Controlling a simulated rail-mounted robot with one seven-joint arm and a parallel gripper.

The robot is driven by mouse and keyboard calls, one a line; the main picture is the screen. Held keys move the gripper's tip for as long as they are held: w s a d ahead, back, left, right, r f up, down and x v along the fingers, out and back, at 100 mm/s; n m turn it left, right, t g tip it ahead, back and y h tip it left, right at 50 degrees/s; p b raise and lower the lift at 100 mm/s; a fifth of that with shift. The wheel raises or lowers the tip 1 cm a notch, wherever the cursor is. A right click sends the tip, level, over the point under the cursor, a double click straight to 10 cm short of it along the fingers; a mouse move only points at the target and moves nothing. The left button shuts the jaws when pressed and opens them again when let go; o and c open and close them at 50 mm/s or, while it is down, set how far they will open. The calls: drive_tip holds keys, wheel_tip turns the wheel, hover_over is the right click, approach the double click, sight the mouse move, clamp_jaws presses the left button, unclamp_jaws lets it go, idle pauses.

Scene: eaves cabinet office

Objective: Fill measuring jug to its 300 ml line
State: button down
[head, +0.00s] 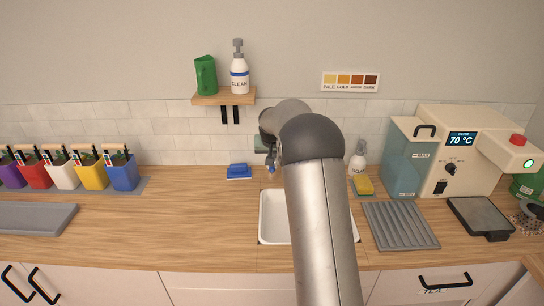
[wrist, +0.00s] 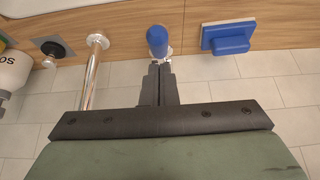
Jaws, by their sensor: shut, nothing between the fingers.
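No jug with a readable 300 ml line shows. A green jug-like vessel (head: 206,75) stands on the wall shelf; I cannot tell whether it is the measuring jug. The white sink (head: 273,222) is partly hidden by my arm. My gripper (wrist: 161,68) is shut and empty, its tips close to a blue knob (wrist: 157,40); I cannot tell whether they touch it. The blue knob also shows in the head view (head: 271,169), by my arm. A chrome pipe (wrist: 95,62) stands beside the fingers in the wrist view.
A blue block-like item (head: 239,171) lies left of the sink. A soap bottle (head: 358,160) and yellow sponge (head: 363,185) are right of it, near a ribbed grey mat (head: 400,225) and a 70 °C machine (head: 462,150).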

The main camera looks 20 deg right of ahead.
drive_tip(key=shift+f, duration=0.1)
drive_tip(key=shift+f+b, duration=0.6)
drive_tip(key=shift+f, duration=0.05)
idle(7.2)
